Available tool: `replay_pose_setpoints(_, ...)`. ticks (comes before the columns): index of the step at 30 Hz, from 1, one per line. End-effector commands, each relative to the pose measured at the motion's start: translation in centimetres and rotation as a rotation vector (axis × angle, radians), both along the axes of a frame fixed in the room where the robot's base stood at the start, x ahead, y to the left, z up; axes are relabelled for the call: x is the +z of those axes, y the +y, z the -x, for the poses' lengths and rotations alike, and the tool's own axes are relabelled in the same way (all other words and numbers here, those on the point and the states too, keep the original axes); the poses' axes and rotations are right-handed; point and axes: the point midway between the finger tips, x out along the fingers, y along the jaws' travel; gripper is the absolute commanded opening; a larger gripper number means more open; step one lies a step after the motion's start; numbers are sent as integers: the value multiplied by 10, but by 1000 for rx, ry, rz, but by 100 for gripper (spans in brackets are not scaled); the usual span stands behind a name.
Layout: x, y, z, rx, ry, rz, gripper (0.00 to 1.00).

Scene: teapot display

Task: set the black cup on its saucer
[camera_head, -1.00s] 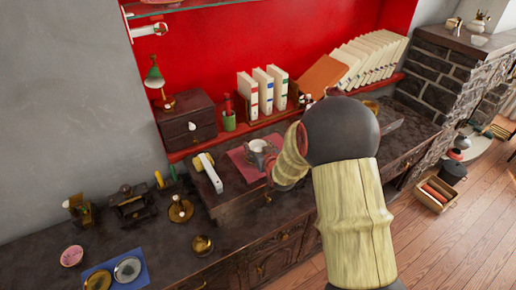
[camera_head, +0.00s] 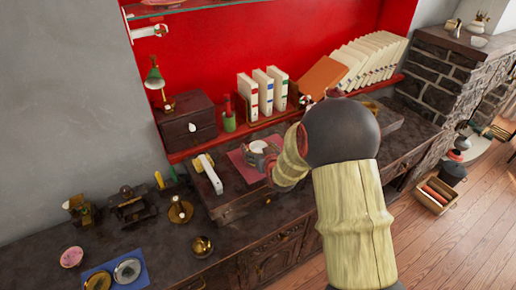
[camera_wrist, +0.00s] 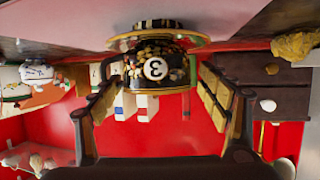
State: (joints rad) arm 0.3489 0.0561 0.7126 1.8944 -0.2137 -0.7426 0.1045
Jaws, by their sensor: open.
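The black cup (camera_wrist: 155,70), with gold patterning and a pale round badge marked 3, shows in the wrist view between my fingers. That view appears upside down, with the counter at the top. A round rimmed piece (camera_wrist: 122,42), perhaps a saucer, shows at the cup's base; I cannot tell how they meet. In the head view the cup's pale opening (camera_head: 257,146) shows above the pink mat (camera_head: 240,168). My gripper (camera_wrist: 160,100) is open, with a finger on each side of the cup. My arm partly hides this spot in the head view.
Two round dishes (camera_head: 127,269) lie on a blue mat (camera_head: 142,284) at the front left. A white-topped object (camera_head: 209,172) stands left of the pink mat. A drawer box (camera_head: 187,124) and several binders (camera_head: 263,92) stand behind. The front-left counter (camera_head: 160,235) has some clear room.

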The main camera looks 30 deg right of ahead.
Motion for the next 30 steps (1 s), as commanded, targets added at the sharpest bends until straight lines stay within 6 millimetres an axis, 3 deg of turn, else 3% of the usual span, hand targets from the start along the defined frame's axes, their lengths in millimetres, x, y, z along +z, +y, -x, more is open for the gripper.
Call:
replay_pose_setpoints(18,40,19,98,0,-1,0,77)
replay_pose_setpoints(25,49,24,109,1,10,4,77)
replay_pose_setpoints(30,82,42,115,7,98,17,77)
